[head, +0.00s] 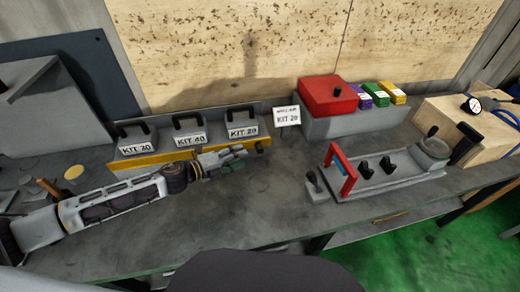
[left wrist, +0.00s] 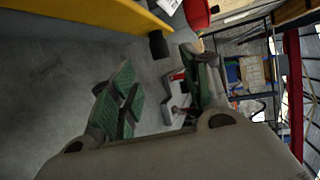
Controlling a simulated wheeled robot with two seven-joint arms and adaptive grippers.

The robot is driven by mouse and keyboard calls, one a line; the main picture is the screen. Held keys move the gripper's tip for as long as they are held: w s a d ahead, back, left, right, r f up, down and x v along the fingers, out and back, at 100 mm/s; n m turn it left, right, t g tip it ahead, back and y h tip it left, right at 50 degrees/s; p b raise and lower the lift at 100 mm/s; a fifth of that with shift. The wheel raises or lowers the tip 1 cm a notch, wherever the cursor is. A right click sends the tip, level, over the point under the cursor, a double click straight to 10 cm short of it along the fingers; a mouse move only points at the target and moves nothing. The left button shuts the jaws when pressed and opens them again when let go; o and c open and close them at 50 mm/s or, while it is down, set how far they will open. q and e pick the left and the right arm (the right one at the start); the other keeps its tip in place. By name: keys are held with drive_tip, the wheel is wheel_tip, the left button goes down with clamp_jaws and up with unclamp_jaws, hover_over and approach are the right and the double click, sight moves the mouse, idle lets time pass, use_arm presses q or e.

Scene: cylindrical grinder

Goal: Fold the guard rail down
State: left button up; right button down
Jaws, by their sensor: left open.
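The guard rail (head: 342,168) is a red frame standing upright at the left end of the grey grinder fixture (head: 400,178), on the right half of the bench in the head view. Part of the grinder, with a small red piece, shows between the fingers in the left wrist view (left wrist: 178,105). My left gripper (head: 236,158) is open and empty above the bench, in front of the kit rack and left of the guard rail, apart from it. Its green-padded fingers spread apart in the left wrist view (left wrist: 165,92). My right gripper is not in view.
A yellow-fronted rack (head: 190,152) holds kit boxes (head: 190,136) close behind my left gripper. A small lever (head: 313,184) stands left of the guard rail. The bench (head: 265,205) between gripper and grinder is clear.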

sight(260, 153)
use_arm(q)
drive_tip(key=shift+p+x, duration=0.65)
drive_tip(key=shift+x, duration=4.7)
drive_tip(key=c, duration=1)
drive_tip(key=shift+c, duration=0.2)
